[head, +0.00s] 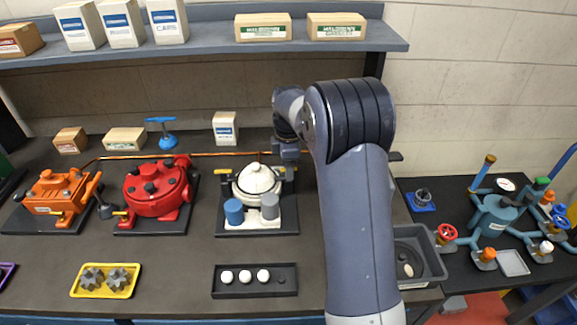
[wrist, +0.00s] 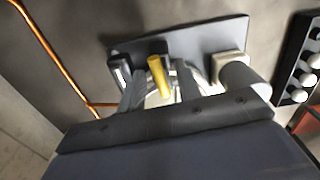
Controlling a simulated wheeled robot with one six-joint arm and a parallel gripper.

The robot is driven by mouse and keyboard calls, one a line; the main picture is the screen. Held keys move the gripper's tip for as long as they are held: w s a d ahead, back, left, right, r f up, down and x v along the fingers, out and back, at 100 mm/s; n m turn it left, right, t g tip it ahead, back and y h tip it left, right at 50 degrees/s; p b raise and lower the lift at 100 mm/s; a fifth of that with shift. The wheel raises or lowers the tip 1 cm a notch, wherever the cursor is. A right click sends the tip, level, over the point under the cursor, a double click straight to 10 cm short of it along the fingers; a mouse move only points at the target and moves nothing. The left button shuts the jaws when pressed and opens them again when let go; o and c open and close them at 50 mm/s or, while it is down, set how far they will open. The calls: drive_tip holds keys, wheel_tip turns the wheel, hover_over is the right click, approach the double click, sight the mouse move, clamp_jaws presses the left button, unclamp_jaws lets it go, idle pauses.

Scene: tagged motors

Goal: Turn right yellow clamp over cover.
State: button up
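The white motor with a round white cover (head: 257,180) stands on a dark base plate (head: 230,229). The right yellow clamp (head: 277,169) is at the cover's back right, partly hidden by my gripper. The left yellow clamp (head: 222,170) points left, away from the cover. My gripper (head: 288,166) is low at the right clamp. In the wrist view, the yellow clamp handle (wrist: 158,76) shows between the two dark fingers of my gripper (wrist: 158,88), with gaps beside it. The fingers look open, and the cover is mostly hidden behind them.
A red motor (head: 155,190) and an orange motor (head: 58,195) stand to the left. A black tray with white balls (head: 240,291) lies in front. A copper pipe (head: 215,154) runs behind.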

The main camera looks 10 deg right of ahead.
clamp_jaws()
drive_tip(key=shift+m, duration=0.3)
idle(0.3)
drive_tip(key=shift+o, duration=0.8)
unclamp_jaws()
wheel_tip(320, 180, up, 11)
drive_tip(key=shift+b, duration=0.45)
